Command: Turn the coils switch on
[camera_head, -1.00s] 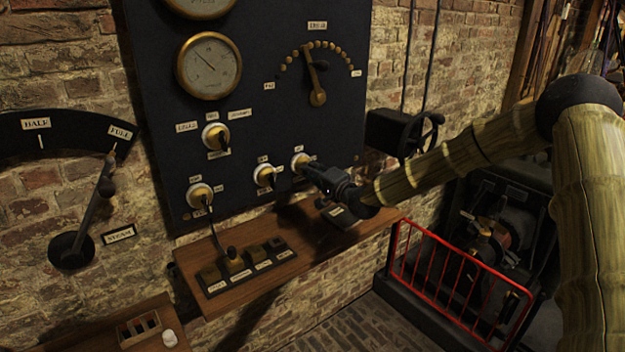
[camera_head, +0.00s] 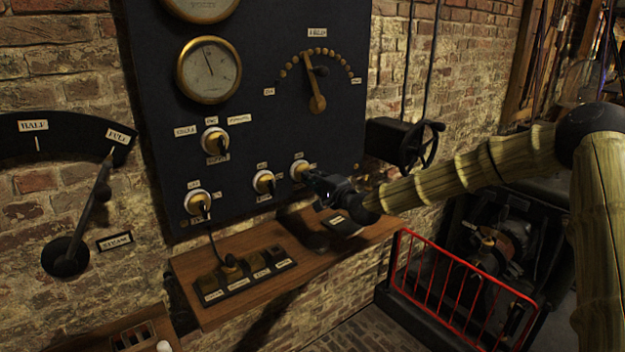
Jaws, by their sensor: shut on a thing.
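Several rotary switches with brass-and-white rims and dark handles are on the black panel (camera_head: 270,130). The rightmost of the lower row (camera_head: 300,169) is at my gripper (camera_head: 312,180). The gripper's fingers are shut on its dark handle, and they partly cover it. A second switch (camera_head: 263,183) is just left of it, and a third (camera_head: 198,204) is at the lower left. Another switch (camera_head: 214,141) is higher up. The labels are too small to read, so I cannot tell by text which switch is the coils switch.
A round brass gauge (camera_head: 209,70) and a dial lever (camera_head: 317,100) are above on the panel. A wooden shelf (camera_head: 215,313) with a lever block juts out below. A black handwheel (camera_head: 421,144) and a red railing (camera_head: 455,281) are to the right, near my arm.

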